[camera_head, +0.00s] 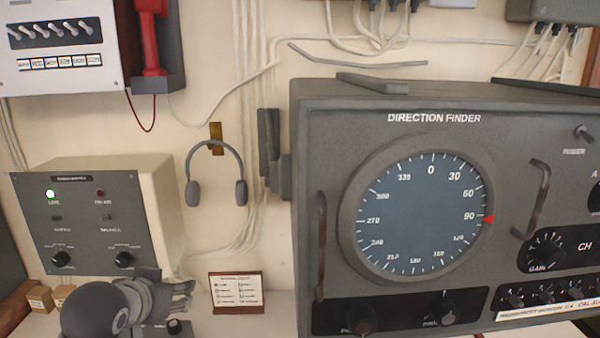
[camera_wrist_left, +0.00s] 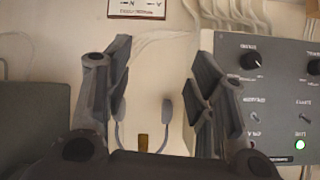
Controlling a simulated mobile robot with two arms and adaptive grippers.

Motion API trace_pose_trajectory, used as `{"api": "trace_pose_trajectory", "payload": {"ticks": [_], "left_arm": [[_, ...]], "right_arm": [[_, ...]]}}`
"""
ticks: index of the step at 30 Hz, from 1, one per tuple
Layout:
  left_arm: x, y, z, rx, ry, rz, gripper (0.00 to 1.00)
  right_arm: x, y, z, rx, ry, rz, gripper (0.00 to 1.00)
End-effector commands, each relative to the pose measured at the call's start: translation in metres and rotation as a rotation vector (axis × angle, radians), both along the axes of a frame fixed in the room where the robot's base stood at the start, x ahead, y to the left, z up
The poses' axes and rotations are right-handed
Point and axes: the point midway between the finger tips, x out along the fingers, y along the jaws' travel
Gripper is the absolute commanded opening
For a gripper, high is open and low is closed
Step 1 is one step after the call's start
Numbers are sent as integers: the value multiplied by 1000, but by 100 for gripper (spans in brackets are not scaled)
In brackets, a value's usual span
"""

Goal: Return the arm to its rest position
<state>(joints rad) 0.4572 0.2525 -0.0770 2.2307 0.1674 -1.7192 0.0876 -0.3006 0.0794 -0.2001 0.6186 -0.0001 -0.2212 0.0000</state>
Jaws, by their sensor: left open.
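My left arm (camera_head: 95,310) comes in at the lower left of the head view, in front of the lower part of a grey panel box (camera_head: 100,205). Its left gripper (camera_head: 188,296) points right, towards a small placard (camera_head: 237,292), and is apart from it in the picture. In the left wrist view the left gripper (camera_wrist_left: 160,88) is open, with two wide-apart fingers and nothing between them. That view is upside down, and the hanging headphones (camera_wrist_left: 143,125) show beyond the gap. My right gripper is not in view.
A large direction finder (camera_head: 440,130) fills the right side. The headphones hang on the wall from a brass hook (camera_head: 216,138). A red handset (camera_head: 151,40) is mounted at the upper left. Small boxes (camera_head: 40,298) stand at the lower left. Cables run along the wall.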

Motion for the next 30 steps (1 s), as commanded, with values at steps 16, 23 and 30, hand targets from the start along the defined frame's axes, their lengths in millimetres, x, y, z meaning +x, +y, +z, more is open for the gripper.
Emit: {"api": "trace_pose_trajectory", "payload": {"ticks": [16, 23, 30], "left_arm": [[-194, -34, -226, 0, 454, -52, 51], [-261, -40, -258, -6, 573, -58, 51], [-292, -43, -295, -5, 647, -59, 51]], "right_arm": [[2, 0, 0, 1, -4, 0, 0], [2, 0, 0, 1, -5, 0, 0], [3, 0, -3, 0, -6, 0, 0]]}}
